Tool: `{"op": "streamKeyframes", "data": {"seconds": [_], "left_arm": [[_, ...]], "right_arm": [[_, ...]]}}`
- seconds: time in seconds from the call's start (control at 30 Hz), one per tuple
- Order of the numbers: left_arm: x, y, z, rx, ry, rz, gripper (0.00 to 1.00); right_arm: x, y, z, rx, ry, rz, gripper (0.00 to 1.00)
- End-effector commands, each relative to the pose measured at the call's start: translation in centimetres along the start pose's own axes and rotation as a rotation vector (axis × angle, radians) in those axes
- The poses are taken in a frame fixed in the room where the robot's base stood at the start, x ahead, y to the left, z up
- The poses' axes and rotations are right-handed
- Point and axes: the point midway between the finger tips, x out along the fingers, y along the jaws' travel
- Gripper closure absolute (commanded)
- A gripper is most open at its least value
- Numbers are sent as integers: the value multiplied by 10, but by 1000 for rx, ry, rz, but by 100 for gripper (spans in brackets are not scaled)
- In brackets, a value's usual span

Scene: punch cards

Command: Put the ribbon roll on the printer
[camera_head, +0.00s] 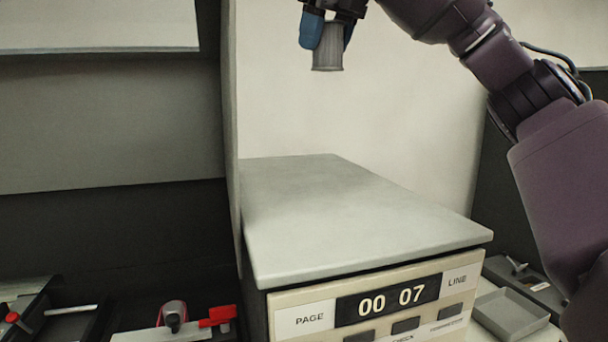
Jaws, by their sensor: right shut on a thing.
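The ribbon roll (328,58) is a small grey ribbed cylinder at the top of the head view. My right gripper (328,38), with blue fingertips, is shut on it and holds it roughly upright, well above the printer. The printer (360,222) has a bare, flat grey top and a cream front panel with a counter reading 00 07 between PAGE and LINE labels. The roll and the printer top are apart. The upper part of the roll is hidden between the fingers. My left gripper is not in view.
A pale wall panel rises along the printer's left and back sides. A grey tray (510,314) lies at the lower right. Red-handled items (218,315) lie on the dark surface at the lower left. The printer's top is clear.

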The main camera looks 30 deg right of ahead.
Motion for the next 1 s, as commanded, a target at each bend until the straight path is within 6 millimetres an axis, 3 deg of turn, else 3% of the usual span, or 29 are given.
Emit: {"op": "streamKeyframes", "data": {"seconds": [0.3,0.63,0.8,1.0], "left_arm": [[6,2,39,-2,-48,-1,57],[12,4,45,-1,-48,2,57],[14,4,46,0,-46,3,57],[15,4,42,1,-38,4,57]], "right_arm": [[61,-1,-23,0,9,-1,74],[122,-1,-50,1,5,-2,74],[140,-1,-58,1,3,-1,74],[149,0,-61,0,2,0,74]]}}
